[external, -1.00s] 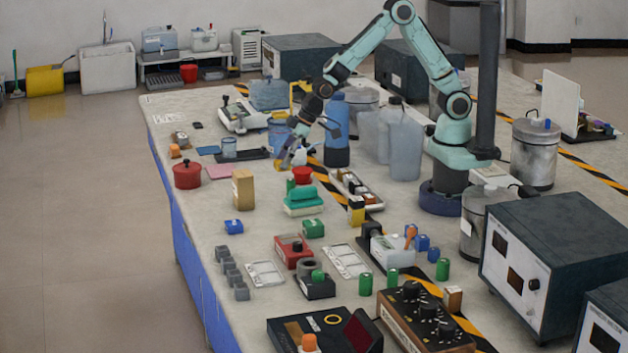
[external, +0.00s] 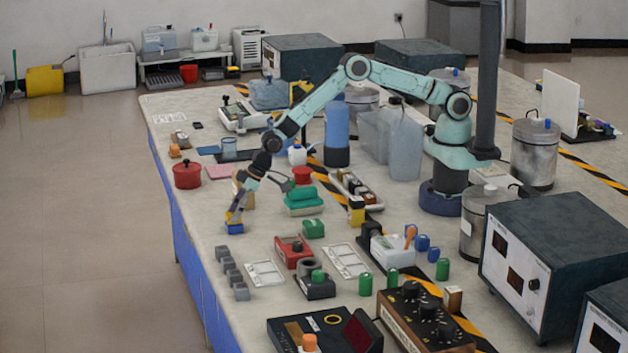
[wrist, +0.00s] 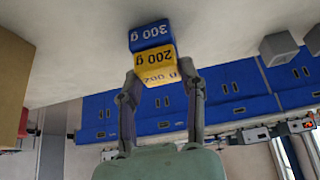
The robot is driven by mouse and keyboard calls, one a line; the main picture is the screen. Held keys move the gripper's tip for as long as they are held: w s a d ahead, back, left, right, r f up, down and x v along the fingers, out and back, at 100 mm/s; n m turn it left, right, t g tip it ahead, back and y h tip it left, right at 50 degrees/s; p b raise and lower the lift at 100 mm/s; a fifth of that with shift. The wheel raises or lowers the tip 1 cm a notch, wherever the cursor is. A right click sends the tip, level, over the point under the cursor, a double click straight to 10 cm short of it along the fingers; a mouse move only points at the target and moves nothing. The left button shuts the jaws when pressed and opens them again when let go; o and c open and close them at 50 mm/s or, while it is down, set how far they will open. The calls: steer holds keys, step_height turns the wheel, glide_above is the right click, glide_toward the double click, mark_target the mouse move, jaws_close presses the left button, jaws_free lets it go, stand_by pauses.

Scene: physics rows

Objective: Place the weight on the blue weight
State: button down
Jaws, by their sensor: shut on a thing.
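My gripper (external: 236,209) points down near the table's left edge. It is shut on a yellow weight marked 200 g (wrist: 156,66), which also shows low between the fingers in the external view (external: 233,217). The blue weight marked 300 g (wrist: 150,34) sits on the table right below the yellow weight; it shows in the external view (external: 235,229). The yellow weight looks lined up over the blue one, with no clear gap between them. Whether it rests its load on the blue weight or hovers just above, I cannot tell.
A tan block (external: 249,198) stands just behind my gripper. Several grey weights (external: 232,272) lie in front. A green stack (external: 303,203) and a red device (external: 293,250) are to the right. The table's left edge is close by.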

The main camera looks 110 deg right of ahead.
steer(key=c, duration=0.6)
jaws_free()
steer(key=shift+f, duration=0.1)
steer(key=shift+c, duration=0.2)
steer(key=s+a+r+g, duration=0.1)
steer(key=s+a+r, duration=0.1)
steer(key=s+r, duration=1.3)
steer(key=s+a+r+g, duration=0.1)
steer(key=s+r+g, duration=0.1)
steer(key=s, duration=1.3)
steer(key=s+a+r+n+g+y, duration=0.1)
steer(key=s+r+g, duration=0.2)
steer(key=s, duration=1.2)
steer(key=shift+s+r+n, duration=0.25)
steer(key=shift+r+n, duration=0.05)
steer(key=shift+r, duration=0.65)
